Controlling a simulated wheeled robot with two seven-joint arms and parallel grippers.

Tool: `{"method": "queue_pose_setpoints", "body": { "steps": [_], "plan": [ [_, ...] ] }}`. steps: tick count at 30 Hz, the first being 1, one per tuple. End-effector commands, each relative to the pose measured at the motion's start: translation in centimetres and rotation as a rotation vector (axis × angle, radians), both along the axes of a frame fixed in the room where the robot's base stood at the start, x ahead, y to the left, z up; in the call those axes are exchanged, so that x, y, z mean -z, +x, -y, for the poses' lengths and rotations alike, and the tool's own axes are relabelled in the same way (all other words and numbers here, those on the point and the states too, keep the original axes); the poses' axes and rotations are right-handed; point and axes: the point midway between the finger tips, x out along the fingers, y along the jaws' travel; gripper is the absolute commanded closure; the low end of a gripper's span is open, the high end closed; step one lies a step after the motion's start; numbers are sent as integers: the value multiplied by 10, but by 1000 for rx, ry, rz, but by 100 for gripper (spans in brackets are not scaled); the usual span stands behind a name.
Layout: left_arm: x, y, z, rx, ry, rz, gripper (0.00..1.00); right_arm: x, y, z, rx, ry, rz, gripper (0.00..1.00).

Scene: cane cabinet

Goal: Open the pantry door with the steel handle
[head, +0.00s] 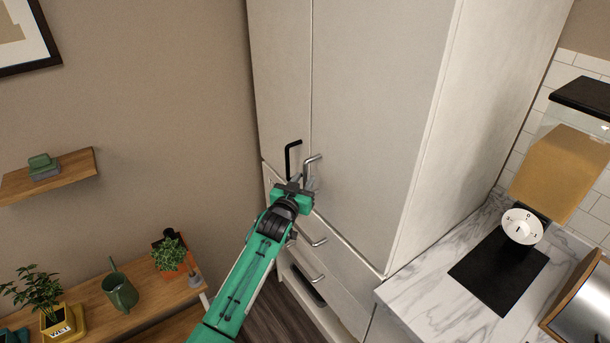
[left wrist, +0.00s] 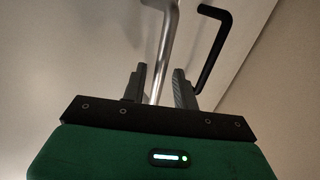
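The tall off-white pantry has two upper doors. The right one, the pantry door (head: 370,110), carries the steel handle (head: 307,167), a bent bar near its lower left edge. The door is closed. My left gripper (head: 300,183) is at the lower part of this handle. In the left wrist view the steel handle (left wrist: 167,45) runs down between the two fingers of my left gripper (left wrist: 160,75). The fingers stand apart, with a gap visible on the right side of the bar. My right gripper is not in view.
A black handle (head: 290,158) on the left door is close beside the steel one; it also shows in the left wrist view (left wrist: 213,50). Drawers with steel handles (head: 313,238) lie below. A marble counter (head: 420,285) stands right, a wooden shelf table (head: 140,300) left.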

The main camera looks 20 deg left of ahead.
Motion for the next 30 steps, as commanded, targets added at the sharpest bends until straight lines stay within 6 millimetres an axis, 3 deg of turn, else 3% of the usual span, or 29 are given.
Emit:
{"method": "queue_pose_setpoints", "body": {
  "steps": [6,16,21,30],
  "plan": [
    [-1,14,2,1,-1,0,71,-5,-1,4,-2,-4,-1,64],
    [0,16,2,0,0,0,71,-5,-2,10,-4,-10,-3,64],
    [0,16,1,0,0,0,100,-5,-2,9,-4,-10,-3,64],
    [1,16,3,-2,0,0,100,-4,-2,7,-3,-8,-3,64]
  ]
}}
